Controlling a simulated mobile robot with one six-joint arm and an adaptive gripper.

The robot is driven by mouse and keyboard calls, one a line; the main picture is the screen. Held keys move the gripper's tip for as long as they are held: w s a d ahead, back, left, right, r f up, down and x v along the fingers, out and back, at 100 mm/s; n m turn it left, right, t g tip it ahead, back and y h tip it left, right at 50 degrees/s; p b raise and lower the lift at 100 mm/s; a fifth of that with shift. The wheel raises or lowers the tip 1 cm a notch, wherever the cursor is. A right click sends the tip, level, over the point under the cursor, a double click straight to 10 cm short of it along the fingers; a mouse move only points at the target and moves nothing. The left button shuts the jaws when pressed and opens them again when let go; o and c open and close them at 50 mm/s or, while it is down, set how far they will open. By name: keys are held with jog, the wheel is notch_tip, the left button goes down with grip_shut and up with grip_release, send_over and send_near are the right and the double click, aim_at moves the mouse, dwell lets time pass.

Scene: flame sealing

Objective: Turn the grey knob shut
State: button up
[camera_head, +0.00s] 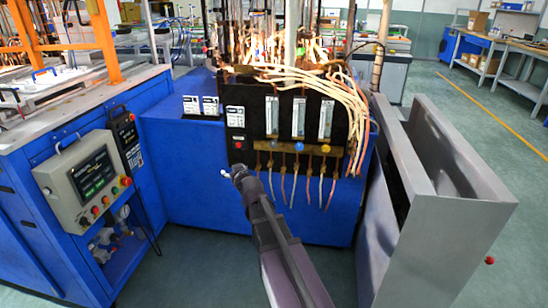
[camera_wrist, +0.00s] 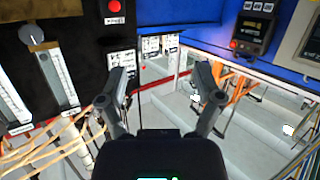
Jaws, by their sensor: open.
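The grey knob (camera_wrist: 33,35) shows at the upper left of the wrist view, beside a clear flow tube (camera_wrist: 60,80) on the dark panel. In the head view the knob (camera_head: 272,144) is small, below the leftmost flow tube; I cannot read its setting. My gripper (camera_head: 228,173) is in front of the blue cabinet, to the left of the knob and lower. In the wrist view my gripper (camera_wrist: 162,88) has its two fingers spread wide with nothing between them, apart from the knob.
A blue knob (camera_head: 299,147) sits right of the grey one. Pale hoses (camera_head: 345,95) drape over the panel, with thinner tubes hanging below. A red button (camera_head: 238,145) is on the panel's left. A control box (camera_head: 85,178) stands left and a metal chute (camera_head: 430,200) right.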

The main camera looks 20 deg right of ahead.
jog(key=w+d+f+m+t+h+b, duration=0.2)
jog(key=w+d+f+t+h+b, duration=0.15)
jog(key=d+b, duration=0.35)
jog(key=m+h+b, duration=0.5)
jog(key=h+b, duration=0.4)
jog(key=b, duration=0.1)
send_near(273, 145)
jog(key=d+f+v, duration=0.1)
jog(key=v, duration=0.2)
jog(key=shift+s+a+r, duration=0.2)
jog(key=shift+s+a, duration=0.05)
jog(key=shift+a, duration=0.1)
jog(key=shift+w+t+y, duration=0.1)
jog(key=shift+t+y, duration=0.15)
jog(key=p+x, duration=0.5)
jog(key=x, duration=0.8)
jog(key=shift+w+d+r, duration=0.15)
jog(key=shift+d+r, duration=0.05)
jog(key=c, duration=1.1)
